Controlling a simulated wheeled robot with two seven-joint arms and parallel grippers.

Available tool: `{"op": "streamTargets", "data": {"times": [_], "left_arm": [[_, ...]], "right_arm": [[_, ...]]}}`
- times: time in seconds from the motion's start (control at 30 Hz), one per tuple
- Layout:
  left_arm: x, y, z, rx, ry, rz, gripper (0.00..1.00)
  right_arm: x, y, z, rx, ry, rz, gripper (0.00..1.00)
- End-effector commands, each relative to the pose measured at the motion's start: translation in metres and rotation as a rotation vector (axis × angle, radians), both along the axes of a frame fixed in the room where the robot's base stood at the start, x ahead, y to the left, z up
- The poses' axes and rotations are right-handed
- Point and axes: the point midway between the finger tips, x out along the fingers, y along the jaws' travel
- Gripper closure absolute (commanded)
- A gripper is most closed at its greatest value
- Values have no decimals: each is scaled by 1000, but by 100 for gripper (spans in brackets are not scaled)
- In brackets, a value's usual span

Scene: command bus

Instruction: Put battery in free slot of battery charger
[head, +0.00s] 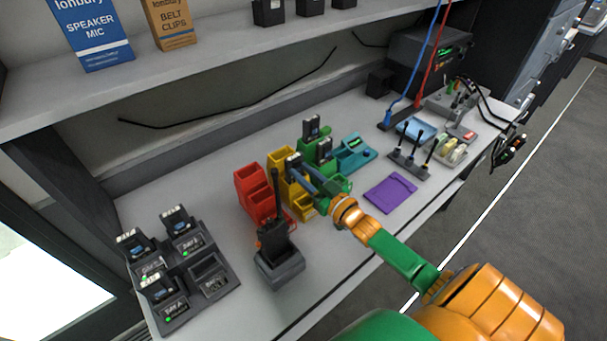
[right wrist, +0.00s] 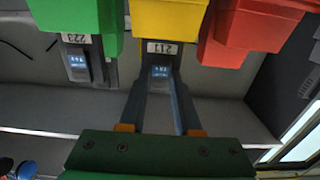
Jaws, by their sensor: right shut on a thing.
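The battery charger (head: 172,285) stands at the left end of the bench in the head view. Several dark batteries stand in its slots, and its front-right slot (head: 208,275) is empty. My right gripper (head: 300,171) is at the yellow bin (head: 302,199), shut on a dark battery (head: 292,163) labelled 211. In the right wrist view, this battery (right wrist: 160,62) sits between the two fingers, right against the yellow bin (right wrist: 168,18). I cannot tell whether it is clear of the bin. My left gripper is not in view.
A red bin (head: 257,193) and a green bin (head: 334,184) flank the yellow one; the green bin holds other batteries (head: 323,149). A radio in a stand (head: 278,258) is between charger and bins. A shelf (head: 200,75) overhangs behind.

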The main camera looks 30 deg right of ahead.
Motion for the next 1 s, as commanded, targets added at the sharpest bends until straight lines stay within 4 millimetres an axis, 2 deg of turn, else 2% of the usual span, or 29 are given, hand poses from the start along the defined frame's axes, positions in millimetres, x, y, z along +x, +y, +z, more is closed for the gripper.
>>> {"op": "streamTargets", "data": {"times": [0.37, 0.4, 0.5, 0.83, 1.0], "left_arm": [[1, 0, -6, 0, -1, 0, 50], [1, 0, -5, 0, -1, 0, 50], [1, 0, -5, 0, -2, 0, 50], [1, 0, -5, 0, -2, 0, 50], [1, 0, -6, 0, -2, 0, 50]], "right_arm": [[0, 0, -6, 0, -1, 0, 100], [0, 0, -6, 0, 0, 0, 63], [0, 0, -5, 0, 0, 0, 38], [0, 0, -3, 0, 0, -1, 38], [-29, -3, -6, 0, 4, 0, 38]]}}
